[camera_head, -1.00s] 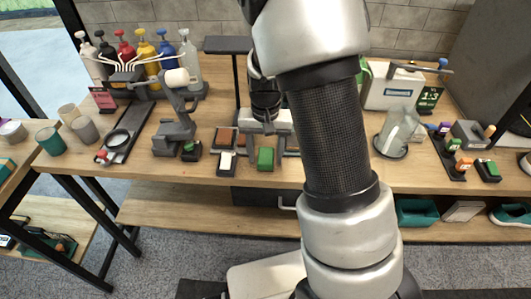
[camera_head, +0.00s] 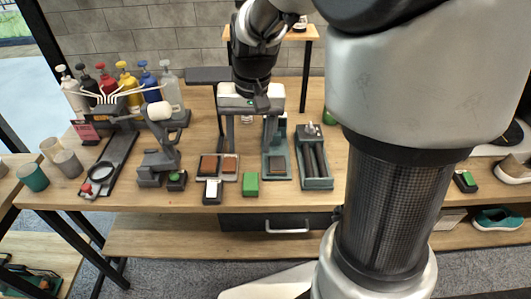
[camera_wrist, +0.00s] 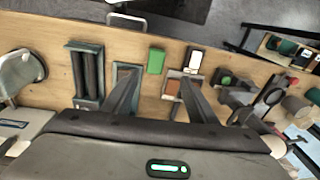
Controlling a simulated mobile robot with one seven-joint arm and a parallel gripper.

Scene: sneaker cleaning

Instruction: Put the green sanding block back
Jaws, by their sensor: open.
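The green sanding block (camera_head: 251,184) lies on the wooden table near its front edge, beside a small tray (camera_head: 229,178) that holds rust-brown and tan blocks. In the wrist view the green block (camera_wrist: 156,60) shows between and beyond my fingers, touching neither. My gripper (camera_head: 249,148) is open and empty above the table, behind the green block, its fingers pointing down. The wrist view also shows my gripper (camera_wrist: 158,82) with its two fingers spread wide. One finger partly covers the tray with the brown blocks. A teal holder with a dark pad (camera_head: 278,164) stands right of the green block.
A white-topped dark block (camera_head: 212,190) sits left of the green block. A teal tray with dark rollers (camera_head: 314,160) stands to the right. A green-button box (camera_head: 177,180) and a grey stand (camera_head: 158,160) are left. Pump bottles (camera_head: 120,85) stand back left. A drawer handle (camera_head: 287,228) protrudes below.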

